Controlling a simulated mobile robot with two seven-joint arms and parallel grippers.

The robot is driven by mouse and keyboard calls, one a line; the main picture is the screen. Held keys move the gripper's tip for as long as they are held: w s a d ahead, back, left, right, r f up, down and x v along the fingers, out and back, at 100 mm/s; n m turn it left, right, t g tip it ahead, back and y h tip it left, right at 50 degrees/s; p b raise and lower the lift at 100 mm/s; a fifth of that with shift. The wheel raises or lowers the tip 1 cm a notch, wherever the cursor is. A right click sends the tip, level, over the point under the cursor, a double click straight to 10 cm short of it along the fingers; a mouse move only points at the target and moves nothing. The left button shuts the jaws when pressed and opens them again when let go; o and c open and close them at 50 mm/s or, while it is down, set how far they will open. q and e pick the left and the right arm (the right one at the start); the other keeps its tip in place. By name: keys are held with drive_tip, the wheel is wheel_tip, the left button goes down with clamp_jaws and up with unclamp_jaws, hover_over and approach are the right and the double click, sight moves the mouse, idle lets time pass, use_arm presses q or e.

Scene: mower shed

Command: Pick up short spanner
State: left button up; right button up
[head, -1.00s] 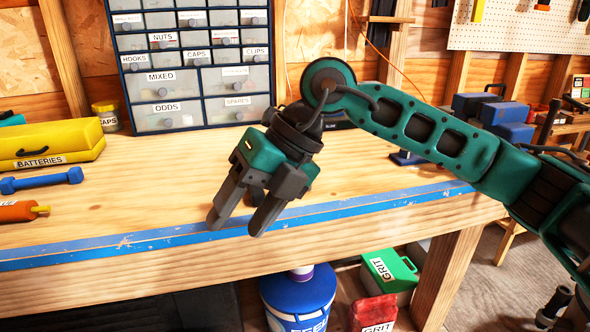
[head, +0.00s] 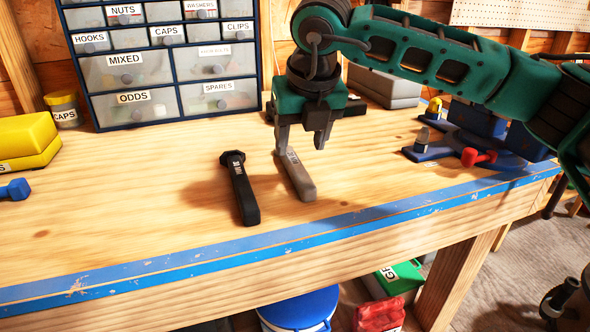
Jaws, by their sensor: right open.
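Two bar-shaped tools lie on the bench, side by side and apart. The left one is a black tool (head: 243,192) with a hexagonal head at its far end. The right one is a grey tool (head: 298,176) with a dark label. The lettering on both is too small to read, so I cannot tell for certain which is the short spanner. My right gripper (head: 302,142) is open, pointing down at the far end of the grey tool, with nothing visibly held. Its fingers hide part of that end; contact is unclear. My left gripper is out of view.
A drawer cabinet (head: 168,67) stands behind. A yellow case (head: 28,143) and a blue tool (head: 15,189) lie at the left. A blue holder (head: 430,151) and a red-headed item (head: 478,157) sit at the right. The front bench edge has blue tape (head: 120,273).

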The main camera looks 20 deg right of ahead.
sight(296, 162)
drive_tip(key=x, duration=0.6)
drive_tip(key=shift+w+r, duration=0.15)
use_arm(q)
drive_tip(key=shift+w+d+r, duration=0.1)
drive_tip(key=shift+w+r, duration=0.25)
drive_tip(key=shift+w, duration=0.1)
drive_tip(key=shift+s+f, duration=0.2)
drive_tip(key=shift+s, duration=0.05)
use_arm(e)
clamp_jaws()
drive_tip(key=shift+r, duration=0.15)
use_arm(q)
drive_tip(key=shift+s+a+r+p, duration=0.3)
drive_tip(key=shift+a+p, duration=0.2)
drive_tip(key=shift+p, duration=0.6)
use_arm(e)
wheel_tip(296, 162, up, 20)
